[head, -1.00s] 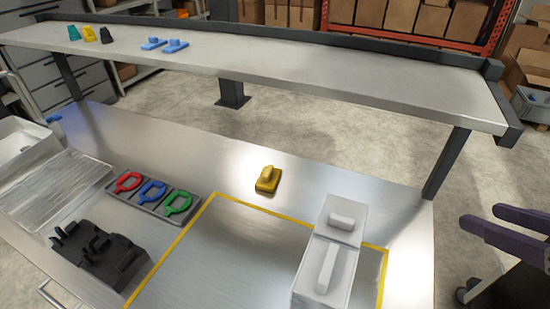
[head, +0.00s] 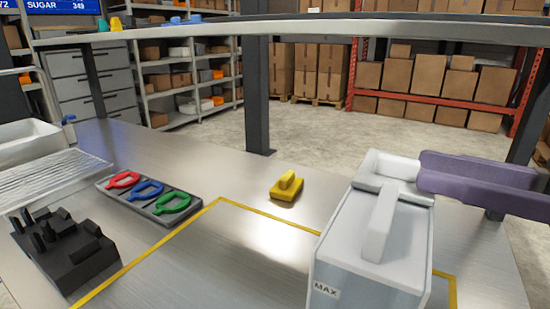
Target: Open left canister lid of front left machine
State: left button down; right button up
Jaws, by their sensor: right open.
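A pale box-shaped canister (head: 345,250) with a "MAX" label stands at the right of the metal table. Its flat lid carries a raised white bar handle (head: 381,222) and looks closed. A second white lidded part (head: 378,165) sits directly behind it. My right gripper (head: 420,173) comes in from the right with its purple fingers apart. Its tips overlap the rear part in the picture; I cannot tell whether they touch it. My left gripper is out of view.
A yellow handled block (head: 287,187) sits on the table behind the yellow tape. A grey tray (head: 165,205) holds red, blue and green rings. A black holder (head: 65,255) stands front left. A raised shelf (head: 300,27) spans the back. The taped area left of the canister is clear.

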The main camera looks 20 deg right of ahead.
aim_at(363, 170)
jog(key=shift+b+x, duration=0.4)
jog(key=shift+x, duration=3.5)
jog(key=shift+c, duration=0.2)
grip_shut()
